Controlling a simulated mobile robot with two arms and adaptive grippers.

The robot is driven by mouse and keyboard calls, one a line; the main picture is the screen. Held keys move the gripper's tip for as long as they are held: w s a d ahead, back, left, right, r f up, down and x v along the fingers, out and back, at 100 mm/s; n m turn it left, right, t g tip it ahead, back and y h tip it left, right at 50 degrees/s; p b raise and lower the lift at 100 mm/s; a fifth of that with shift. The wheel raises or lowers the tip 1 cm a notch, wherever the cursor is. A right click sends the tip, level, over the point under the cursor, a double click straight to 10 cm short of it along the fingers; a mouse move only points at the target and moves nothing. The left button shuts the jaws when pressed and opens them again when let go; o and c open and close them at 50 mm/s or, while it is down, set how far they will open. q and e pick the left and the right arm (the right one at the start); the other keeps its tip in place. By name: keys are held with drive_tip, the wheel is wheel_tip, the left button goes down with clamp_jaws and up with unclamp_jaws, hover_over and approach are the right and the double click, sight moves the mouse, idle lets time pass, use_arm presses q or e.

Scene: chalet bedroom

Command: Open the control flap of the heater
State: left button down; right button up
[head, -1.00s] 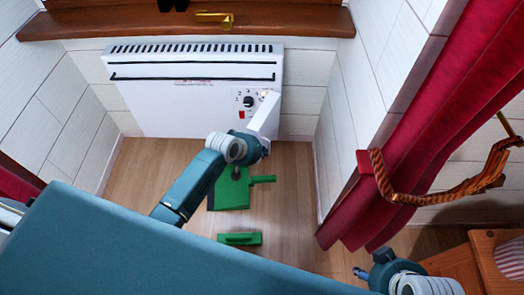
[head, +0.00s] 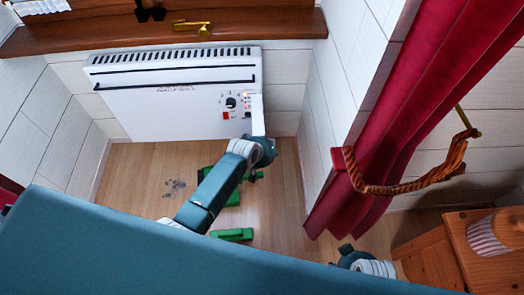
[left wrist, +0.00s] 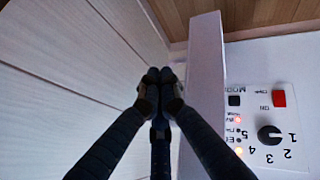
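The white heater (head: 150,112) is on the wall under the windowsill. Its control panel is exposed at the right end, with a black dial (head: 231,102) and a red switch; the left wrist view shows the dial (left wrist: 269,135) and red switch (left wrist: 279,98) close up. The white control flap (head: 257,116) stands out from the heater face, beside the controls. In the left wrist view the flap (left wrist: 205,85) shows as a narrow upright strip. My left gripper (left wrist: 160,80) has its fingertips together, on the flap's side away from the controls. Contact is unclear. My right gripper's fingers are not visible.
A green dustpan (head: 231,198) and a green brush (head: 232,235) lie on the floor below, with dark dirt (head: 175,187) to their left. A side wall (head: 340,110) and red curtain (head: 400,130) are close on the right. A wooden table (head: 435,262) is at lower right.

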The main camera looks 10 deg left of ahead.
use_arm(q)
drive_tip(key=shift+w+d, duration=0.5)
drive_tip(key=shift+d, duration=0.35)
drive_tip(key=shift+w+d, duration=0.45)
drive_tip(key=shift+d, duration=0.35)
idle(0.7)
drive_tip(key=shift+r, duration=0.1)
